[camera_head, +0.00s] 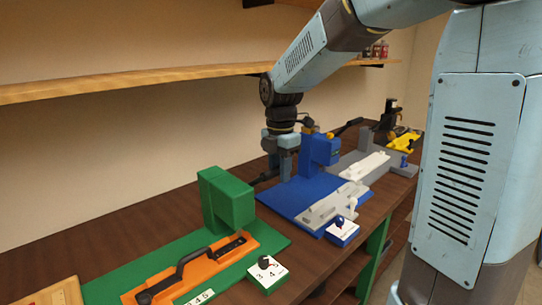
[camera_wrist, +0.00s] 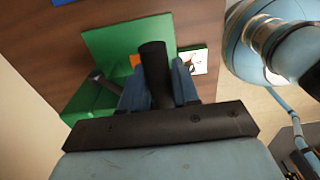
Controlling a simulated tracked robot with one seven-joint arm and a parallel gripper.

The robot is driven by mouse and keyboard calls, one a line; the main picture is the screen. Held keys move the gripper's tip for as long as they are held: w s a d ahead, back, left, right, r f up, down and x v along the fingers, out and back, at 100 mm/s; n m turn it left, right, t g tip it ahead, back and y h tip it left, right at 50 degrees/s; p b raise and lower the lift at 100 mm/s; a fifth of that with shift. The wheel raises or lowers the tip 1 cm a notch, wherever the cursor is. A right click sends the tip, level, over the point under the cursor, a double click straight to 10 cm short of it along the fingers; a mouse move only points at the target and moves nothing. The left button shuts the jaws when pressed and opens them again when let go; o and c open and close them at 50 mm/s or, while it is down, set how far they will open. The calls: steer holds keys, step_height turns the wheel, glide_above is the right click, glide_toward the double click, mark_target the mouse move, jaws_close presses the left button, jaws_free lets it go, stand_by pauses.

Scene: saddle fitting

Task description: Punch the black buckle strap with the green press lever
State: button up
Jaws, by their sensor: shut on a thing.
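The green press (camera_head: 228,200) stands on a green base in front of the wall. Its dark lever (camera_head: 263,178) sticks out from behind its upright to the right, toward my gripper (camera_head: 284,165). In the wrist view my gripper (camera_wrist: 158,85) is shut on a black cylindrical grip (camera_wrist: 154,68), which looks like the lever's handle. The green press (camera_wrist: 128,42) lies beyond it there. A black buckle strap (camera_head: 190,264) lies on an orange holder (camera_head: 220,262) before the press; its far end is near the upright. The fingertips are partly hidden in the head view.
A blue press (camera_head: 319,150) on a blue base stands close to my gripper's right. A grey press and a yellow piece (camera_head: 405,142) are farther back. A green dial box (camera_head: 266,273) sits at the bench's front edge. A wooden shelf (camera_head: 130,83) runs along the wall.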

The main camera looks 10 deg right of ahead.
steer(key=shift+w+a+r, duration=0.55)
steer(key=shift+w+r, duration=0.1)
steer(key=shift+w, duration=0.1)
steer(key=shift+r, duration=0.1)
steer(key=shift+w+a+r, duration=0.25)
steer(key=shift+w+r, duration=0.15)
steer(key=shift+w, duration=0.05)
steer(key=shift+o, duration=1.2)
steer(key=shift+w+a+r, duration=0.1)
steer(key=shift+w+r, duration=0.1)
steer(key=shift+r, duration=0.1)
steer(key=o, duration=0.5)
